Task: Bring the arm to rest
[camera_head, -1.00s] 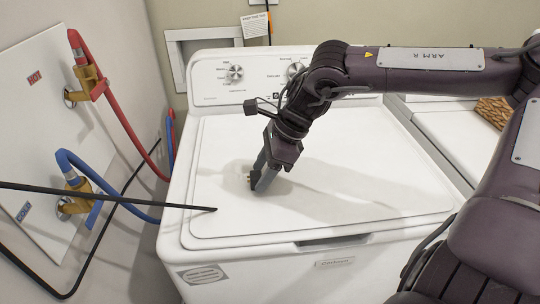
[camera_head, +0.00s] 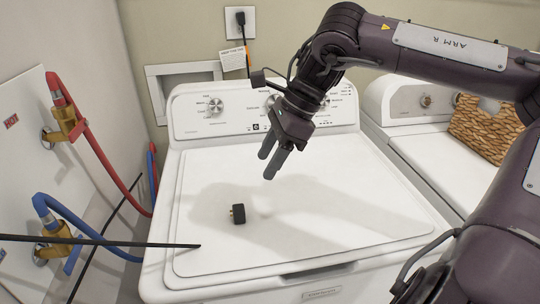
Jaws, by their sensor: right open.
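My right arm comes in from the right. Its gripper (camera_head: 270,166) is open and empty, held above the closed lid of the white washing machine (camera_head: 330,232). The two dark fingers point down and stand apart. A small black knob-like object (camera_head: 238,214) with a brass-coloured end lies on the lid, below and left of the fingers and clear of them. My left gripper is not in view.
Red (camera_head: 105,155) and blue (camera_head: 82,226) hoses with brass valves are on the left wall. A thin black rod (camera_head: 120,241) crosses over the lid's left edge. A second white machine (camera_head: 445,165) at right bears a wicker basket (camera_head: 490,133).

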